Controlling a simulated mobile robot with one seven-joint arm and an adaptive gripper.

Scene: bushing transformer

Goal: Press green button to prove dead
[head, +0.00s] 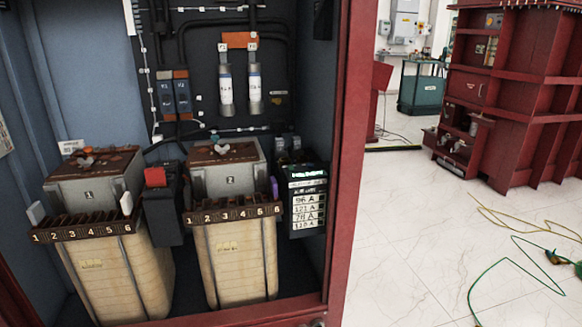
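No green button can be clearly made out in the head view. An open red cabinet (346,150) holds two transformer units, a left one (112,270) and a right one (235,260), each with a numbered terminal strip in front. A dark panel (308,182) with a greenish top and white lines of current readings hangs to the right of the right unit. A small blue-green piece (214,138) sits on top of the right unit; its kind is too small to tell. My gripper is not in view.
Two cylindrical fuses (254,88) hang on the dark back board. A black block with a red top (155,177) stands between the units. White floor (400,240) is open on the right, with yellow and green cables (510,262) lying on it. A large red transformer (520,90) stands behind.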

